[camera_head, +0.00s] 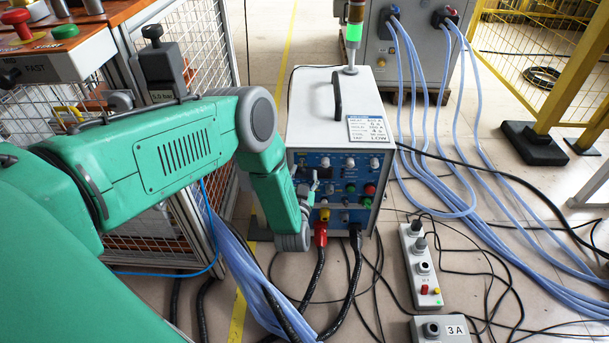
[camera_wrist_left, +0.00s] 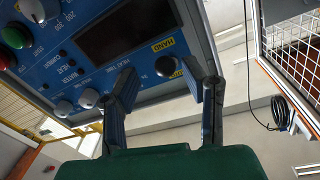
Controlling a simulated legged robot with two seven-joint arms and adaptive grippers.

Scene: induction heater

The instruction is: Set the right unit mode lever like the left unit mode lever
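The white unit (camera_head: 335,110) with a blue front panel (camera_head: 350,178) stands on the floor at the centre of the head view. My left gripper (camera_head: 312,188) is at the left part of this panel and partly covers it. In the left wrist view the blue panel (camera_wrist_left: 95,60) appears tilted. A dark round knob (camera_wrist_left: 167,66) sits by a yellow HAND label (camera_wrist_left: 163,44). The two fingers of my left gripper (camera_wrist_left: 162,85) are apart, with the knob between their tips; contact cannot be told. I cannot make out a mode lever for certain. My right gripper is out of view.
A second grey unit (camera_head: 405,50) with blue hoses (camera_head: 435,150) stands behind. A control box (camera_head: 55,50) labelled FAST is at upper left. A grey button box (camera_head: 420,268) and black cables lie on the floor at right. A yellow post (camera_head: 580,70) stands at far right.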

